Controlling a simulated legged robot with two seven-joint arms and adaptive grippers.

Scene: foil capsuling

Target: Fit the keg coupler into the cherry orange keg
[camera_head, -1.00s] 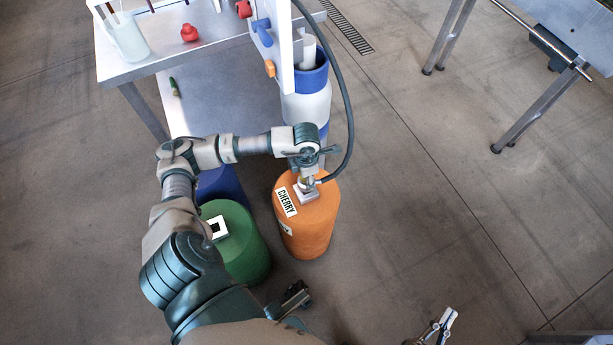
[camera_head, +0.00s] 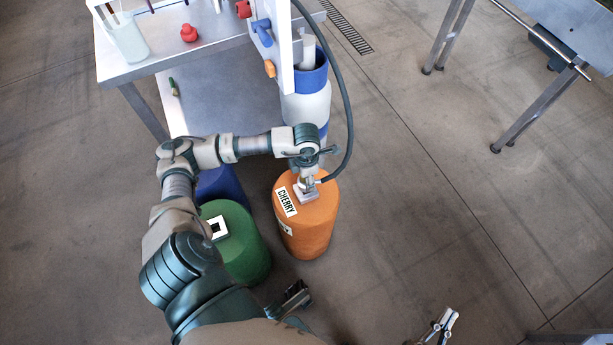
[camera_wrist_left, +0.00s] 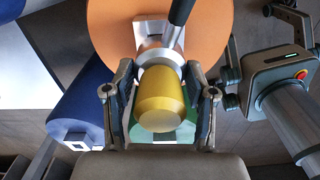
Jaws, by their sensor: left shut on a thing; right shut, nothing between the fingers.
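The orange keg (camera_head: 308,230), labelled CHERRY, stands upright on the floor in the head view. My left gripper (camera_head: 308,176) is over its top and shut on the keg coupler. In the left wrist view, the coupler (camera_wrist_left: 160,98) shows a gold body and silver collar between the fingers of my left gripper (camera_wrist_left: 161,105), with a black hose running from it. The coupler is at the square metal fitting (camera_head: 306,194) on the keg top; whether it is seated in it cannot be told. My right gripper (camera_head: 444,322) is shut and empty at the bottom, away from the keg.
A green keg (camera_head: 243,250) and a blue keg (camera_head: 222,188) stand left of the orange one. A white and blue container (camera_head: 307,105) stands behind it. The black hose (camera_head: 347,110) arcs down from the panel.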

